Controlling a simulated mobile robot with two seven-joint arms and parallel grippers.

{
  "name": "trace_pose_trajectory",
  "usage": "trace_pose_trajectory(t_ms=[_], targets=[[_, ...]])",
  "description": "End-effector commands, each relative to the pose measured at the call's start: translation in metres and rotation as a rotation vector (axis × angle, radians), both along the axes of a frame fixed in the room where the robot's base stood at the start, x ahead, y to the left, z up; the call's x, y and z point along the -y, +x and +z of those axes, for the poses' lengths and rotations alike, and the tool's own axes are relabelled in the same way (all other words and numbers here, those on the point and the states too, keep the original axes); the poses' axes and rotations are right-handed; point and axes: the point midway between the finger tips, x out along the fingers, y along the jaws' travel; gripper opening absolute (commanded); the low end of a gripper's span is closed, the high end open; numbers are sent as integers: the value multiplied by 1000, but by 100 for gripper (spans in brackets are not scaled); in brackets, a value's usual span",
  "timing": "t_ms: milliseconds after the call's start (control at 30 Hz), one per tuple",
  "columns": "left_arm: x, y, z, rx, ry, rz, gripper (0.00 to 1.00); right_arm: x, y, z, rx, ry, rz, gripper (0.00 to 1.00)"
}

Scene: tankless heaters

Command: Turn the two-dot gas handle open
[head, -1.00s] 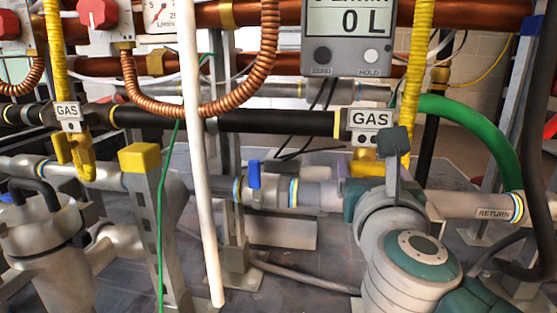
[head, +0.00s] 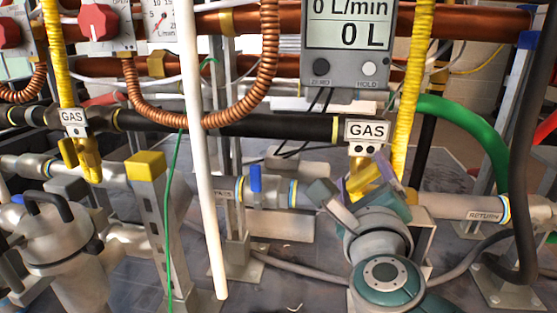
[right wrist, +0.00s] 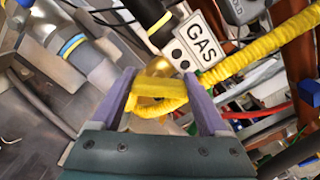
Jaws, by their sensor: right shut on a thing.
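The two-dot gas handle (head: 362,179) is yellow and sits below a white GAS tag (head: 367,131) at the right of the head view. Two dark dots show under the lettering, also in the right wrist view on the tag (right wrist: 201,39). My right gripper (head: 357,187) is shut on the handle, reaching it from below. In the right wrist view the yellow handle (right wrist: 155,96) lies between the two purple-grey fingers. The handle looks slanted in the head view, and the gripper hides part of it. My left gripper is not in view.
Another yellow gas handle (head: 88,160) hangs under a GAS tag at the left. A blue valve handle (head: 255,178) stands on the grey pipe left of my gripper. A white pole (head: 203,150), a yellow-capped post (head: 146,166) and a green hose (head: 470,120) are nearby.

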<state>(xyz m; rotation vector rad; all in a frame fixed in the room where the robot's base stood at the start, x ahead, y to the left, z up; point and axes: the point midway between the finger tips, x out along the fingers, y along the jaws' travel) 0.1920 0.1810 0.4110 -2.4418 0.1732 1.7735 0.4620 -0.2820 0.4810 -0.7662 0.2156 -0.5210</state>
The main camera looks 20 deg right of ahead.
Motion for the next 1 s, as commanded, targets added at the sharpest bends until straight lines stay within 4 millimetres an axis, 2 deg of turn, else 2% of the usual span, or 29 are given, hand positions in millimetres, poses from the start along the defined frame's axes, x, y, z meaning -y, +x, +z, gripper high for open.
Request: trace_pose_trajectory(t_ms=[200,600,1000], targets=[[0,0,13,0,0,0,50,-1,0,0,-111,-175,1,22],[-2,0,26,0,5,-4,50,-1,0,-1,-291,-470,-1,22],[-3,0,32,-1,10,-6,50,-1,0,-2,-387,-631,-2,22]])
